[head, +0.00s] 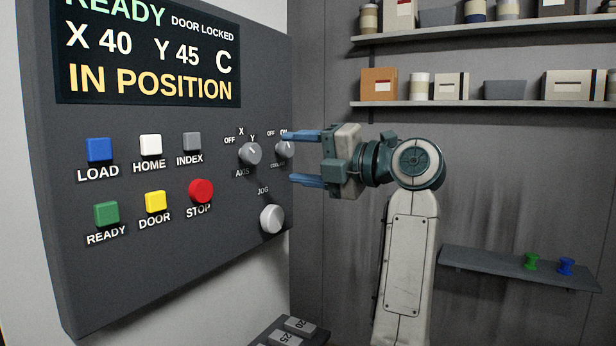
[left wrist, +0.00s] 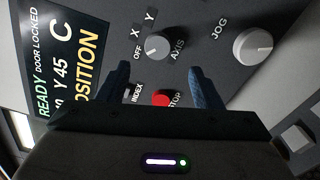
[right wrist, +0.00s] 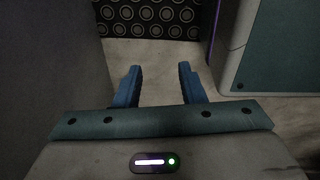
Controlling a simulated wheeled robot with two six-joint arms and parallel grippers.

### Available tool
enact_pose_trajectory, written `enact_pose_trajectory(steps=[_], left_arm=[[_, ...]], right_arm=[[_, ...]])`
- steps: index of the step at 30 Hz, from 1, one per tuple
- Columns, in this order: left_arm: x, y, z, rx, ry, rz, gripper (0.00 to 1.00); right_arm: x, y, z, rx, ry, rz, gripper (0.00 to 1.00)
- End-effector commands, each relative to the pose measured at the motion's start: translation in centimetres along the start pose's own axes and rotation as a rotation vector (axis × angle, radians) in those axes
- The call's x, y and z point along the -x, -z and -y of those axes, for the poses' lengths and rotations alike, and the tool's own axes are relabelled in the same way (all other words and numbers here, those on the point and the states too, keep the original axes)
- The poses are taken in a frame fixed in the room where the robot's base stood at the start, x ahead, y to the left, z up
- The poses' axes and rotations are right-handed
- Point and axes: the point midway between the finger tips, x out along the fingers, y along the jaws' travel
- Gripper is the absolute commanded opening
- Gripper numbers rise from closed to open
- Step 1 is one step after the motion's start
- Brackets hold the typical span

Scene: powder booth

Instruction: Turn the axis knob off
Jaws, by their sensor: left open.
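The grey axis knob (head: 250,153) is on the dark control panel, with OFF, X and Y marked around its top and AXIS below. It also shows in the left wrist view (left wrist: 158,46), ahead of the fingers. I cannot tell for sure which mark its pointer faces. My left gripper (head: 297,158) is open and empty, to the right of the axis knob and apart from it. Its two blue fingers also show in the left wrist view (left wrist: 158,84). My right gripper (right wrist: 160,84) is open and empty, seen only in the right wrist view.
A smaller OFF/ON knob (head: 284,149) sits close beside the axis knob, near my left fingers. The jog knob (head: 271,219) is below. The red STOP button (head: 201,191) and several other buttons are to the left. The display (head: 148,55) reads IN POSITION.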

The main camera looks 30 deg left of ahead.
Motion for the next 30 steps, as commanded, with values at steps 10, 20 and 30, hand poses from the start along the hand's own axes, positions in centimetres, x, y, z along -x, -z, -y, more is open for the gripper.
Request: enact_pose_trajectory(steps=[10, 20, 30], left_arm=[[0.9, 0.2, 0.4, 0.002, 0.0, 0.0, 0.59], [1.4, 0.3, 0.0, 0.001, -0.001, 0.0, 0.59], [1.5, 0.3, -0.1, 0.0, -0.001, -0.001, 0.59]], right_arm=[[1.5, 5.0, 0.3, 0.006, 0.0, -0.019, 0.36], [3.6, 7.2, 0.5, 0.009, 0.0, -0.025, 0.36], [3.9, 7.5, 0.5, 0.009, 0.0, -0.025, 0.36]])
